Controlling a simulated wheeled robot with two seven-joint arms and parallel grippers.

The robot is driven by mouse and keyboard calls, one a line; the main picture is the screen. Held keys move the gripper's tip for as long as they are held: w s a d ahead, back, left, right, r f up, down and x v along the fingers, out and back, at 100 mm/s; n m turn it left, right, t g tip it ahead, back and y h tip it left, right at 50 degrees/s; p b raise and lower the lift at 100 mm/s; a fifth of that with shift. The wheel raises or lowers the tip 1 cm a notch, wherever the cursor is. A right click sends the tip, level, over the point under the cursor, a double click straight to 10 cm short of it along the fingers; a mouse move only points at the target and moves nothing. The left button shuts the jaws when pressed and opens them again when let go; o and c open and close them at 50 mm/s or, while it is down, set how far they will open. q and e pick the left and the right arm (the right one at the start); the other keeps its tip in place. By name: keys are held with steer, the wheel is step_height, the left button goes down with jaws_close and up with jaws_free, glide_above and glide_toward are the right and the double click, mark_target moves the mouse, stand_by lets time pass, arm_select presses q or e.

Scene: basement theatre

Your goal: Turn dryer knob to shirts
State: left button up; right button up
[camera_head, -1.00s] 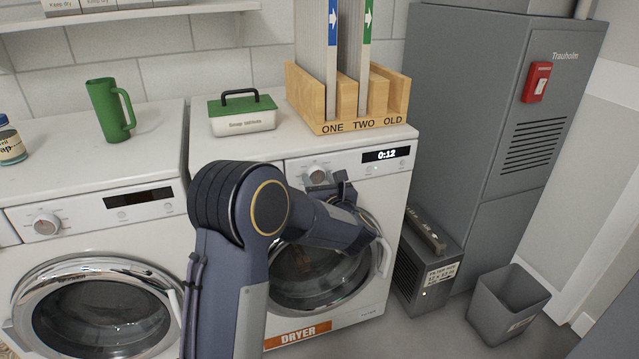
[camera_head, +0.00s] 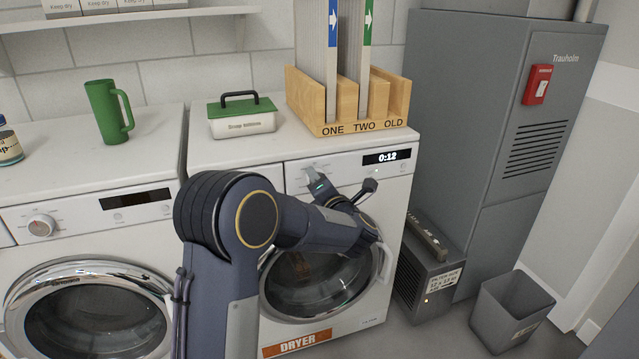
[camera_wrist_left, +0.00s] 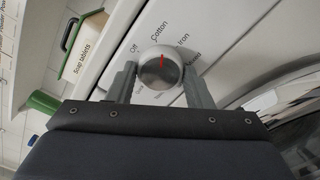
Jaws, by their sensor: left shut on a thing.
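The dryer (camera_head: 345,306) is the right-hand white machine, with a DRYER label low on its front. Its knob (camera_wrist_left: 160,70) is round and silvery with a red pointer mark. In the left wrist view the mark points up, roughly toward the "Cotton" label. "Off" and "Iron" labels also show around it; others are partly hidden by my fingers, and I cannot read "Shirts". My left gripper (camera_wrist_left: 160,82) has one finger on each side of the knob and is shut on it. In the head view my left gripper (camera_head: 319,186) largely covers the knob. My right gripper is not in view.
A washer (camera_head: 95,262) with its own knob stands to the left. A soap box (camera_head: 242,122) and a wooden filter rack (camera_head: 350,127) sit on the dryer top. A grey bin (camera_head: 511,312) and a dark box (camera_head: 428,280) stand on the floor at right.

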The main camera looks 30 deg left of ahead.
arm_select(q)
steer(key=shift+m+p, duration=6.75)
steer(key=shift+m, duration=5.35)
steer(key=shift+f, duration=0.1)
steer(key=o, duration=1)
steer(key=shift+d, duration=0.15)
